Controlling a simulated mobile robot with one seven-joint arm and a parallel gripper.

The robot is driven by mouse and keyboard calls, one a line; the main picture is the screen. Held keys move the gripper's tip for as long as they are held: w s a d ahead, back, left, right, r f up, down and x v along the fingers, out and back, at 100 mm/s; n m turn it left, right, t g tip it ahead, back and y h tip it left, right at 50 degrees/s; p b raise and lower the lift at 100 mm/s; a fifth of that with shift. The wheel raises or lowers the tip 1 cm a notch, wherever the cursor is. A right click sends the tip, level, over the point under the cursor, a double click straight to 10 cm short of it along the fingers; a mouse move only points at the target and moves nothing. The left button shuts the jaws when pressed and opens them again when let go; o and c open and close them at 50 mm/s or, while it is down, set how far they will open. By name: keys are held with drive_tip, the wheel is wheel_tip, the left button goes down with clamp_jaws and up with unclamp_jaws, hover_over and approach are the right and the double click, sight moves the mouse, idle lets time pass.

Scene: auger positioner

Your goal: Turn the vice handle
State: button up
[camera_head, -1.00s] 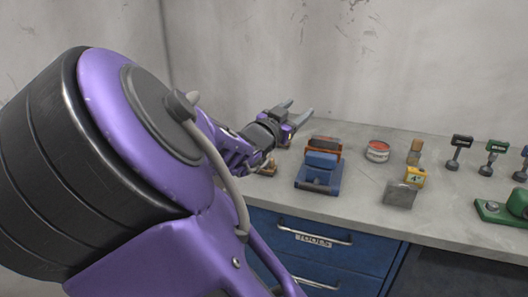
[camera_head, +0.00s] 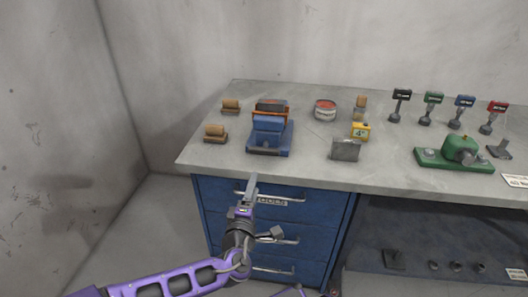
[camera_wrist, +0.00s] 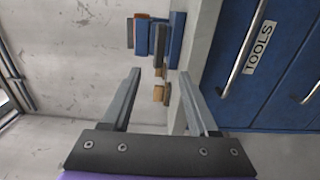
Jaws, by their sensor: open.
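A blue device (camera_head: 268,146) with an orange-brown part behind it sits on the bench's left half. It looks like the vice, but I cannot make out a handle on it. A green device (camera_head: 455,150) with a grey round part stands at the right of the bench. My gripper (camera_head: 250,186) is in front of the blue drawers, below and in front of the blue device, with its fingers pointing up. In the wrist view my gripper (camera_wrist: 164,82) is open and empty, its two fingers wide apart. The blue device (camera_wrist: 176,36) shows beyond the fingertips, turned sideways.
The grey bench top (camera_head: 310,165) has a bare strip along its front. Wooden-topped blocks (camera_head: 215,133), a red-lidded tin (camera_head: 325,110), a yellow box (camera_head: 360,130) and a grey plate (camera_head: 345,149) stand on it. Drawer handles (camera_head: 280,198) stick out close to my gripper.

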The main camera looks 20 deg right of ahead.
sight(263, 153)
drive_tip(key=p+x, duration=0.1)
drive_tip(key=x, duration=1.5)
drive_tip(key=shift+w+d, duration=0.1)
drive_tip(key=shift+w, duration=0.05)
drive_tip(key=shift+c, duration=0.3)
clamp_jaws()
